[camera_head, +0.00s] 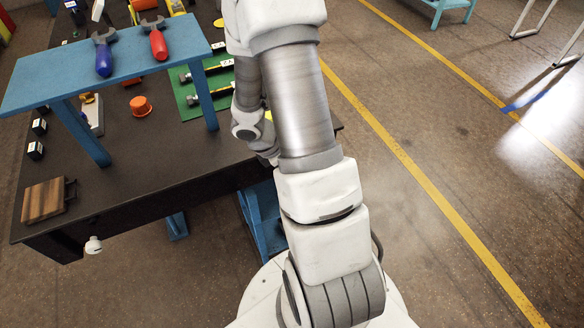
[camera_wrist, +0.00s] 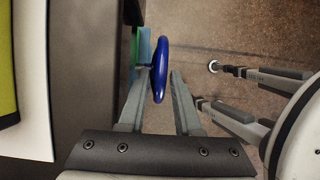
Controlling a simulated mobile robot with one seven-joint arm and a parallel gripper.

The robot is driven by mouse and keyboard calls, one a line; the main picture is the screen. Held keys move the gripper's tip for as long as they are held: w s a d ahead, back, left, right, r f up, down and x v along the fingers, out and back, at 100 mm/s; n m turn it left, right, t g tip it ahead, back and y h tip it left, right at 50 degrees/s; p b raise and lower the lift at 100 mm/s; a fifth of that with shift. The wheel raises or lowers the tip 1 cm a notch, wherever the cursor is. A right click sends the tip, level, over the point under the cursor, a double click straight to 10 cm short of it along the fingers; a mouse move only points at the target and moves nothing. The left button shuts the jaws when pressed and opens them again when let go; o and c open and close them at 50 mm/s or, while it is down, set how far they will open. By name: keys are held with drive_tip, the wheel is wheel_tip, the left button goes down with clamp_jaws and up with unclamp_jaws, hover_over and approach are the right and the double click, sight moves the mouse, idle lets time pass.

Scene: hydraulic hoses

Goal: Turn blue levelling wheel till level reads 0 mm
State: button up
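In the wrist view, the blue levelling wheel (camera_wrist: 160,69) stands almost edge-on beside the dark bench side. My gripper (camera_wrist: 162,74) has its two grey fingers apart, one on each side of the wheel. The left fingertip is close to the wheel or touching it; I cannot tell which. A narrow gap shows between the wheel and the right fingertip. In the head view my arm hides the gripper and the wheel. I cannot make out the level or its reading in either view.
The dark workbench (camera_head: 130,170) carries a blue raised shelf (camera_head: 130,62) with a blue-handled tool (camera_head: 103,55) and a red-handled tool (camera_head: 156,42). An orange cup (camera_head: 140,106), a green mat (camera_head: 187,103) and a wooden block (camera_head: 43,200) lie below.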

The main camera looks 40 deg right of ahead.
drive_tip(key=p+v, duration=0.3)
drive_tip(key=v, duration=0.8)
